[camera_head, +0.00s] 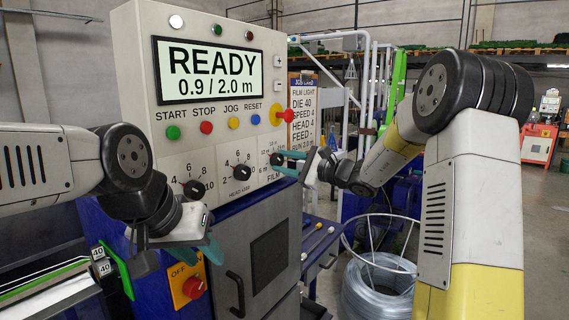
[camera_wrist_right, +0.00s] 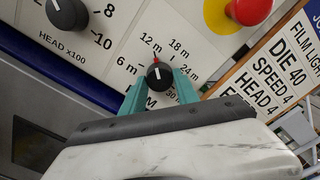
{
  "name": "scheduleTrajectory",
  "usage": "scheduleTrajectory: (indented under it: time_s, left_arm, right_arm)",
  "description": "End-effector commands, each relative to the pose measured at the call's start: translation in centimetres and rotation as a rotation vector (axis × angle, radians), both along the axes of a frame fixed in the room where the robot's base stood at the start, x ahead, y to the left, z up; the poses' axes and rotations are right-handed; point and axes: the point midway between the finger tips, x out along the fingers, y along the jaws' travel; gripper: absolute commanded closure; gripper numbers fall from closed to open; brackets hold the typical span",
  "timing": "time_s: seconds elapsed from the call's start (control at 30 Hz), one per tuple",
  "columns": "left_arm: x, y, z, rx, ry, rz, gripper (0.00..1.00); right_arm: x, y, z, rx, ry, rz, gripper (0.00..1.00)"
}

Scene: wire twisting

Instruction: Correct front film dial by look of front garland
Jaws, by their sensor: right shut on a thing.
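The film dial (camera_head: 277,159) is a small black knob at the lower right of the cream control panel. It also shows in the right wrist view (camera_wrist_right: 159,75), with a red mark just above it and a scale from 6 m to 30 m around it. I cannot make out a garland.
The panel screen (camera_head: 208,72) reads READY 0.9 / 2.0 m. A head dial (camera_head: 242,172) and another dial (camera_head: 194,189) sit left of the film dial. A sign (camera_head: 303,115) reads FILM LIGHT, DIE 40, SPEED 4, HEAD 4. A wire coil (camera_head: 378,290) stands at right.

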Motion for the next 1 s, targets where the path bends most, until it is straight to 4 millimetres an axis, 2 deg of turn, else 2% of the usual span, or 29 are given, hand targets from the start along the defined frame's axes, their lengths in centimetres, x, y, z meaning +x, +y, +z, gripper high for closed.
scheduleTrajectory:
  time_s: [0.17, 0.2, 0.27, 0.3, 0.67, 1.0]
  left_arm:
    - [0.0, 0.0, 0.0, 0.0, 0.0, 0.0, 0.64]
    - [0.0, 0.0, 0.0, 0.0, 0.0, 0.0, 0.64]
    - [0.0, 0.0, 0.0, 0.0, 0.0, 0.0, 0.64]
    - [0.0, 0.0, 0.0, 0.0, 0.0, 0.0, 0.64]
    - [0.0, 0.0, 0.0, 0.0, 0.0, 0.0, 0.64]
    - [0.0, 0.0, 0.0, 0.0, 0.0, 0.0, 0.64]
  right_arm:
    - [0.0, 0.0, -0.1, 0.0, 0.003, -0.001, 1.0]
    - [0.0, 0.0, -0.1, 0.0, 0.003, -0.001, 0.56]
    - [0.0, 0.0, -0.1, 0.0, 0.003, -0.001, 0.44]
    - [0.0, 0.0, -0.1, 0.0, 0.003, -0.001, 0.42]
    - [-0.3, -0.5, 0.0, 0.0, 0.002, -0.002, 0.42]
    - [-3.4, -4.9, -0.1, -0.001, 0.003, -0.004, 0.42]
